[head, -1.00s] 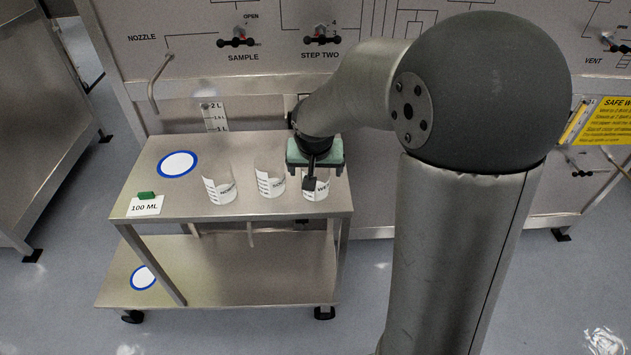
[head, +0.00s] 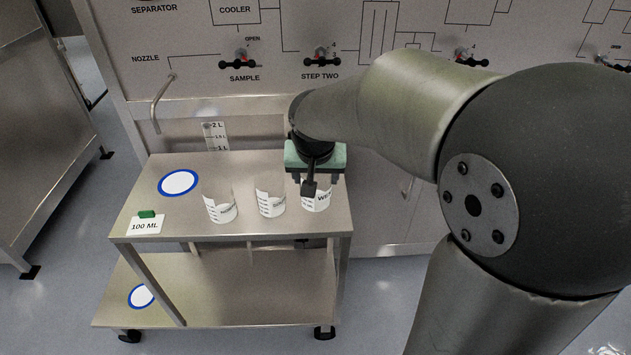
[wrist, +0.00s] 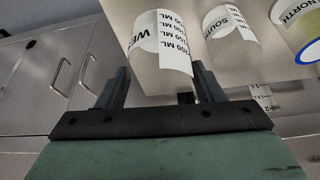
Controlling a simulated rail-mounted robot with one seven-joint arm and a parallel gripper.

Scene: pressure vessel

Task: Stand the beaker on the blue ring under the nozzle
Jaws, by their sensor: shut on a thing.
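My gripper (head: 315,180) is shut on the beaker labelled WEST (head: 317,198), the rightmost in the head view. In the wrist view the WEST beaker (wrist: 163,42) sits between the two fingers (wrist: 162,82). It looks upright; I cannot tell for sure whether its base is clear of the cart top. A blue ring with a white centre (head: 178,182) lies at the back left of the cart top, empty. The bent nozzle (head: 160,105) comes out of the panel behind and above that ring.
Two other beakers stand left of my gripper: the middle SOUTH one (head: 270,198) and the NORTH one (head: 220,206). A 100 ML card (head: 145,225) with a green block (head: 147,214) lies front left. A second blue ring (head: 140,296) is on the lower shelf (head: 250,300).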

